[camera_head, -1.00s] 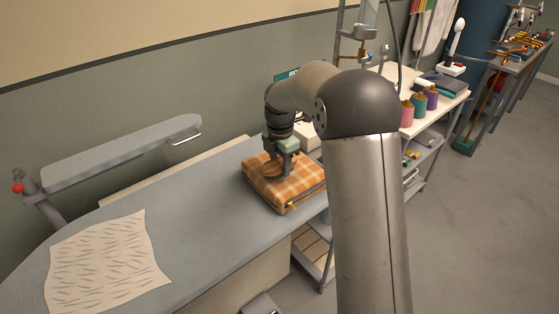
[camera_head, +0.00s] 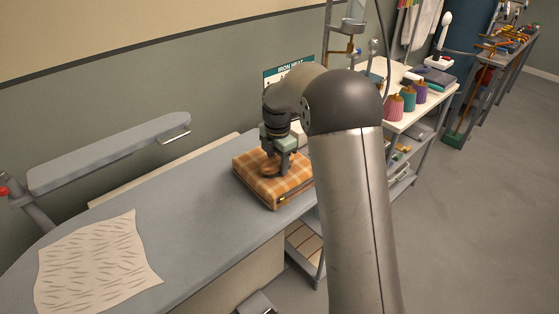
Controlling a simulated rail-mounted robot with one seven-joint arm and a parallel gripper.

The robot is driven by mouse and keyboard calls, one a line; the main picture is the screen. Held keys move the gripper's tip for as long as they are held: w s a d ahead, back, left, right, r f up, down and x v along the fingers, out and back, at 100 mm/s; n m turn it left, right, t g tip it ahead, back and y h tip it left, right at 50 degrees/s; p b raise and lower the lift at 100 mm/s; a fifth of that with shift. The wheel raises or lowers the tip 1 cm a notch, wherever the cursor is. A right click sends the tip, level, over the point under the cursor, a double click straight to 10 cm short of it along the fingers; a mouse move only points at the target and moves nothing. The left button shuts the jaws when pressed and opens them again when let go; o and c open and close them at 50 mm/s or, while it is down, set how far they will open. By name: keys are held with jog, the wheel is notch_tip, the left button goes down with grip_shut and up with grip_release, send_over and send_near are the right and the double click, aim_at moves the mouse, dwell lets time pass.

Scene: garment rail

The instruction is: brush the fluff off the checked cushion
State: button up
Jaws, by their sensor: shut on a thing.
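The checked cushion (camera_head: 290,188), orange and cream, lies flat on the grey ironing board (camera_head: 200,209). My gripper and arm hide part of the cushion's far side. Any fluff is too small to make out.
A cream cloth with dark marks (camera_head: 95,262) lies at the board's left end. A narrow sleeve board (camera_head: 110,150) stands behind. A shelf with thread cones (camera_head: 394,106) stands right of my arm. The board's middle is clear.

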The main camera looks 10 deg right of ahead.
aim_at(271, 163)
jog(key=shift+s+a, duration=0.3)
jog(key=shift+a, duration=0.25)
jog(key=shift+s+a, duration=0.25)
jog(key=shift+a, duration=0.3)
notch_tip(271, 163, up, 3)
jog(key=shift+f+p, duration=0.15)
jog(key=shift+p, duration=0.35)
jog(key=shift+r+p, duration=0.3)
jog(key=shift+r, duration=0.05)
jog(key=shift+r+p, duration=1.65)
jog(key=shift+r, duration=0.75)
